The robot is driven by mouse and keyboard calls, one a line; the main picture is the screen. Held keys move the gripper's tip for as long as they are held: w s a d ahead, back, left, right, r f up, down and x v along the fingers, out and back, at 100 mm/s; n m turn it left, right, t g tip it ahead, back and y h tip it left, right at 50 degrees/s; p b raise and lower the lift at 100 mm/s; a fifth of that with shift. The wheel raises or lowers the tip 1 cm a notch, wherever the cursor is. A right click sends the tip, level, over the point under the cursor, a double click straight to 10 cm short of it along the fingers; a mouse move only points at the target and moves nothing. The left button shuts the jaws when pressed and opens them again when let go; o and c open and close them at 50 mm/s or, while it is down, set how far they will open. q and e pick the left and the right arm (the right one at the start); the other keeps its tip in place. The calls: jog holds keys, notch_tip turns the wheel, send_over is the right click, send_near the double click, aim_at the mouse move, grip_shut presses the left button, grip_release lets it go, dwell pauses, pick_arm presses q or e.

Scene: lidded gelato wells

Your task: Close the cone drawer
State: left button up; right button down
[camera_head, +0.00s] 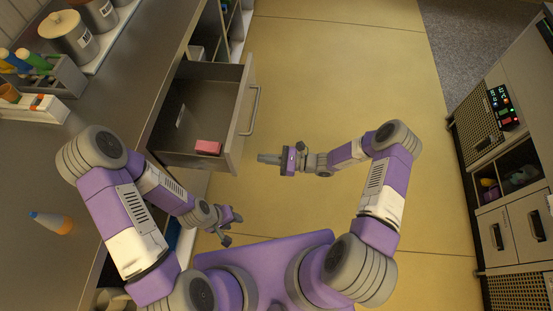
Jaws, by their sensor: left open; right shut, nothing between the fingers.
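The cone drawer (236,124) stands pulled out from the steel counter on the left, with a bar handle (253,109) on its front. A small pink box (208,147) lies inside it near the front corner. My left gripper (236,226) is open and empty, below the drawer in the picture and apart from it. My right gripper (263,158) is shut and empty, pointing left toward the drawer front. A gap shows between its fingertips and the drawer front.
Open shelves lie beyond the drawer. A cabinet (510,215) stands at the right. The yellow floor (345,80) between is clear.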

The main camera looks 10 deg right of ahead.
aim_at(237, 156)
jog(key=x, duration=0.7)
jog(key=shift+a+b, duration=0.1)
jog(key=shift+b, duration=0.2)
